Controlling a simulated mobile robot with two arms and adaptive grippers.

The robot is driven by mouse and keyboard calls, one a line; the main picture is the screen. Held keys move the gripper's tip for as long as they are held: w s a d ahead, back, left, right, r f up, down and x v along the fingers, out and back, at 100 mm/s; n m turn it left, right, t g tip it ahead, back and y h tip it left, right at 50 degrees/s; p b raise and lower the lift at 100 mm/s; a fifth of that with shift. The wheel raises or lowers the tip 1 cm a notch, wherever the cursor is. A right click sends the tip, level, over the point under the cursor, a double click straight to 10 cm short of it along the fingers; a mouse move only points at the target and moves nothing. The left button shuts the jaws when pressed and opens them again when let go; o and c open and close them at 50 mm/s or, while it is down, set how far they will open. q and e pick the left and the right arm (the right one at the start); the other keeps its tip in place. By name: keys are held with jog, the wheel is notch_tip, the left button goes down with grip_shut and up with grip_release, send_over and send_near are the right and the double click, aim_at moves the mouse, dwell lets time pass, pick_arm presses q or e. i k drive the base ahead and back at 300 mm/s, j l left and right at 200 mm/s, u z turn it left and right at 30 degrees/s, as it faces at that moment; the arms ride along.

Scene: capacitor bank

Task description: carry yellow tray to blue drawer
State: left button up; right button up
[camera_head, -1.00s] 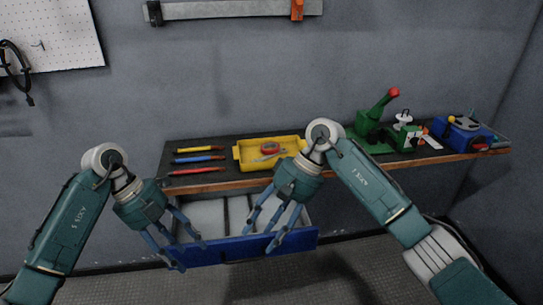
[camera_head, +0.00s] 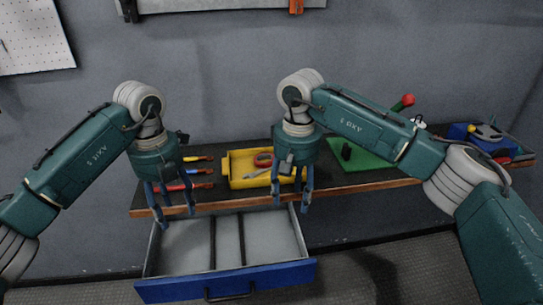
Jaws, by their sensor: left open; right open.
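The yellow tray (camera_head: 236,183) lies on the dark workbench, left of its middle, with a red round item and a grey tool in it. The blue drawer (camera_head: 180,290) is pulled open below the bench. Its grey inside shows dividers and looks empty. My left gripper (camera_head: 176,212) is open, fingers pointing down, near the bench's front edge, left of the tray and apart from it. My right gripper (camera_head: 291,205) is open, fingers pointing down, at the tray's right end and partly covering it. I cannot tell whether its fingers touch the tray.
Screwdrivers (camera_head: 197,171) lie on the bench left of the tray, partly behind my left gripper. A green mat (camera_head: 350,158) lies to the right, with a red-tipped green tool (camera_head: 403,102) partly hidden by my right arm. A blue box (camera_head: 462,133) stands at the bench's far right.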

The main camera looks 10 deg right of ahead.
aim_at(227, 247)
jog(key=i+l, duration=0.3)
jog(key=i, duration=0.15)
jog(key=i+l, duration=0.25)
jog(key=i, duration=0.2)
